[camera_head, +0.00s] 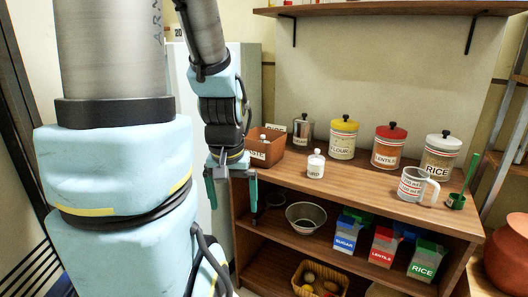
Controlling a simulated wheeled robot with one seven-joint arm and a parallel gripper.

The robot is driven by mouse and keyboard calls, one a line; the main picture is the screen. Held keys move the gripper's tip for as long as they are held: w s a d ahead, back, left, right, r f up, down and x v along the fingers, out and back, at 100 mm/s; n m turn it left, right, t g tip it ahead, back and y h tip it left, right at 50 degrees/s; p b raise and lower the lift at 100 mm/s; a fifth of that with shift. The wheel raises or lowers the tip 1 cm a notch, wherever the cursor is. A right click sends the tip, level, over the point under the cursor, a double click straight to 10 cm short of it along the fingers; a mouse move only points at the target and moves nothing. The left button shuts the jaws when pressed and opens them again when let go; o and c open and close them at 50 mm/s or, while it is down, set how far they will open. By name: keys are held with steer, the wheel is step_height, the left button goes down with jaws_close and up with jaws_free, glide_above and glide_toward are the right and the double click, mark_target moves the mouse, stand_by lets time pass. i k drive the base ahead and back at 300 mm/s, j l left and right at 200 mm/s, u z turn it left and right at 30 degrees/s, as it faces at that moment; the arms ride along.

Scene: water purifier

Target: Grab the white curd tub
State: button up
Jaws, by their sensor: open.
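The small white curd tub (316,167) stands upright on the wooden counter top, near its front edge. It has a white knob on top and a dark printed label that is hard to read. My gripper (232,206) is open and empty, with its two green fingers pointing down and spread apart. It hangs at the left end of the counter, to the left of the tub and clear of it. Nothing hides the tub.
A brown box (265,147) stands left of the tub, close to my gripper. Behind are a metal canister (302,131) and a flour jar (343,140). A lentils jar (388,148), rice jar (440,158) and white mug (413,185) stand right. Lower shelves hold a bowl (306,216) and cartons.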

mark_target(315, 170)
steer(key=l+u, duration=0.1)
steer(key=u, duration=0.75)
steer(key=k+l+u, duration=0.15)
steer(key=l+u, duration=0.2)
steer(key=k+l+u, duration=0.15)
steer(key=l+u, duration=0.25)
steer(key=k+l+u, duration=0.15)
steer(key=u, duration=0.2)
steer(key=k+l, duration=0.3)
steer(key=k+l+u, duration=0.1)
steer(key=k+l, duration=0.15)
steer(key=k, duration=0.15)
